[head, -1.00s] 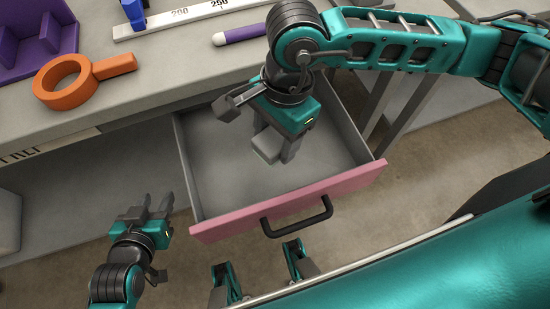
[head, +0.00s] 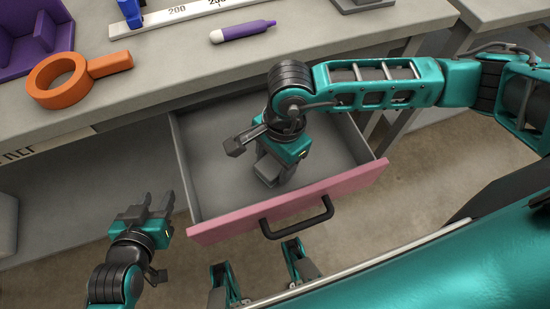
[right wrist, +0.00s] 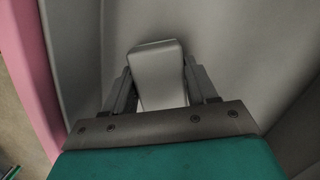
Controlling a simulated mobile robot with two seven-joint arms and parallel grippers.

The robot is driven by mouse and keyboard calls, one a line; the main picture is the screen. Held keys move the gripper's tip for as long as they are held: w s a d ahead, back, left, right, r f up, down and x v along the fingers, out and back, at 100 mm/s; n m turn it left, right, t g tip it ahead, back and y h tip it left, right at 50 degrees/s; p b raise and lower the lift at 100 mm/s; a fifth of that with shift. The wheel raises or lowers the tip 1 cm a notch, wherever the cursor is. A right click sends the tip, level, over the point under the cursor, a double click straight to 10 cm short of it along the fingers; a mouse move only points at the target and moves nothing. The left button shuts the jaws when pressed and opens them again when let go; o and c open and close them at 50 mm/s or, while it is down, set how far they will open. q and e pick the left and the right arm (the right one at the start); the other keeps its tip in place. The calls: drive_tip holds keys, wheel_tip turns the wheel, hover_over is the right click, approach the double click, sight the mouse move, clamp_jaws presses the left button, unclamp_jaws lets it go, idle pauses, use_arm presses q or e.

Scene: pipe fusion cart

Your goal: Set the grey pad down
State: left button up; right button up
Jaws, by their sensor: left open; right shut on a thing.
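The grey pad (right wrist: 158,75) is between the fingers of my right gripper (right wrist: 160,85), which is shut on it. In the head view the right gripper (head: 272,172) is inside the open drawer (head: 220,185), in its right half, pointing down. The pad (head: 266,168) shows there only in part, the gripper hiding the rest. It is low in the drawer; I cannot tell whether it touches the bottom. My left gripper (head: 146,210) is open and empty, left of the drawer and outside it.
The drawer has a pink front (head: 350,188) with a black handle (head: 297,217). On the bench above lie an orange ring with a handle (head: 58,82), a purple marker (head: 243,31), a white ruler (head: 185,14) and a purple holder (head: 30,40). The drawer's left half is clear.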

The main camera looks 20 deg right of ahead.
drive_tip(key=o, duration=0.9)
drive_tip(key=shift+f, duration=0.1)
drive_tip(key=shift+o, duration=0.2)
wheel_tip(320, 180, up, 12)
drive_tip(key=d+p, duration=0.1)
drive_tip(key=shift+w+d, duration=0.35)
drive_tip(key=shift+w, duration=0.05)
drive_tip(key=shift+s, duration=0.1)
